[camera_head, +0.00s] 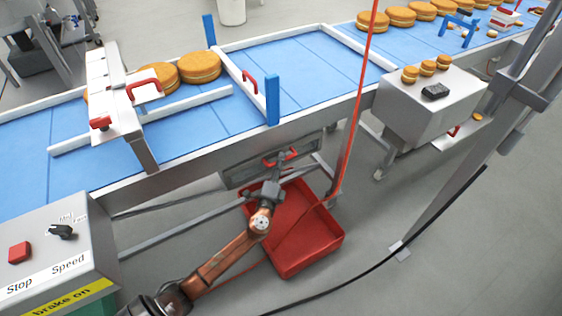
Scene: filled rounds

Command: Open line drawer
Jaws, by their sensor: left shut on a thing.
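The line drawer (239,178) is a grey metal front set under the near edge of the conveyor, with a red handle (290,153) on its face. Its front looks close to the conveyor frame; I cannot tell whether it stands slightly out. My left gripper (276,172) reaches up from the lower left on an orange arm and is shut on the handle. Its fingers cover part of the handle. My right gripper is not in view.
A red crate (310,262) lies on the floor just below the drawer. The blue conveyor (190,132) carries round cakes (200,66). A stop and speed box (60,235) stands at lower left. A red cord and a black cable hang at the right.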

